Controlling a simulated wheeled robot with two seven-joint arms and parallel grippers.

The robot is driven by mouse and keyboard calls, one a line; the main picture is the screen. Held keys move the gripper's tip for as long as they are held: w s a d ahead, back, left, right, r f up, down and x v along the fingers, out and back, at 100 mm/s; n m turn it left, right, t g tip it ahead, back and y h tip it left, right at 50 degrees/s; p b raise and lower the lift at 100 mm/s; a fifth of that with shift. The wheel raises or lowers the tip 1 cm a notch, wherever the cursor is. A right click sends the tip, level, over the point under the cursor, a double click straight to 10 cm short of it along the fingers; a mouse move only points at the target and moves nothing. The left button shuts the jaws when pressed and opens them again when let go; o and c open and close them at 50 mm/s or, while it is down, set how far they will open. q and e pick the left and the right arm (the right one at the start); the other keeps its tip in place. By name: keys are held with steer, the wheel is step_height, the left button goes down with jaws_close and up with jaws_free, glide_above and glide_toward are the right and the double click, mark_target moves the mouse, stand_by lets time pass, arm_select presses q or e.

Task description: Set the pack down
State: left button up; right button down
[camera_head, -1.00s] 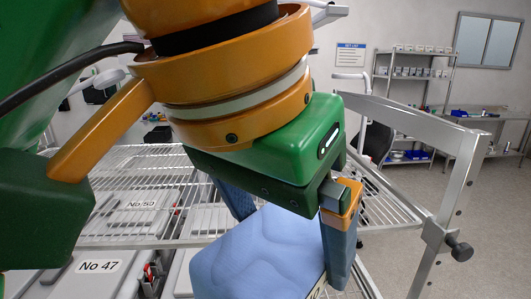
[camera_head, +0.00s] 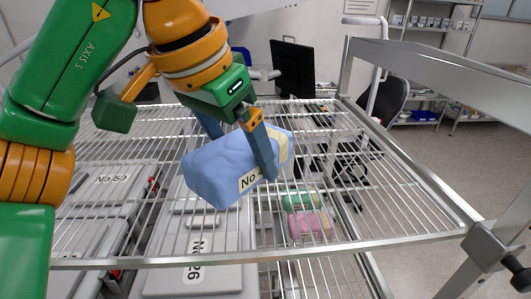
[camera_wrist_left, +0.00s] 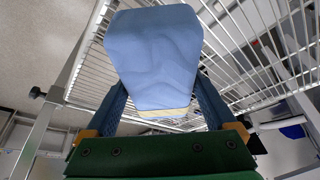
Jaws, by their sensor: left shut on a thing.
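The pack (camera_head: 217,168) is a light blue wrapped bundle with a pale band and a white label reading "No" with the rest hidden by a finger. My left gripper (camera_head: 240,150) is shut on it, one blue-grey finger on each side. The pack is tilted and shows over the wire shelf (camera_head: 330,243); I cannot tell whether it touches the wires. In the left wrist view the pack (camera_wrist_left: 153,55) sits between both fingers, with wire shelving behind it. My right gripper is not in view.
Below the wires lie grey cases (camera_head: 190,250) with number labels, plus a green pack (camera_head: 300,197) and a pink pack (camera_head: 308,224). A metal rail and post (camera_head: 440,75) stand at the right. A monitor (camera_head: 292,68) and chair (camera_head: 390,100) are behind. The shelf's right part is bare.

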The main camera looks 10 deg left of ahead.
mark_target(224, 141)
arm_select(q)
steer(key=w+f, duration=0.1)
steer(key=w+a+f, duration=0.1)
steer(key=w+f, duration=0.1)
step_height(224, 141, down, 2)
steer(key=shift+b, duration=0.45)
steer(key=shift+s+f, duration=0.1)
steer(key=shift+f, duration=0.2)
steer(key=shift+s+r, duration=0.15)
steer(key=shift+s, duration=0.2)
steer(key=shift+f, duration=0.2)
steer(key=o, duration=1.5)
steer(key=shift+w, duration=0.2)
steer(key=p+v, duration=0.4)
steer(key=v, duration=0.8)
steer(key=shift+d+p, duration=0.15)
steer(key=shift+p, duration=0.15)
steer(key=shift+s+r, duration=0.15)
steer(key=shift+r, duration=0.1)
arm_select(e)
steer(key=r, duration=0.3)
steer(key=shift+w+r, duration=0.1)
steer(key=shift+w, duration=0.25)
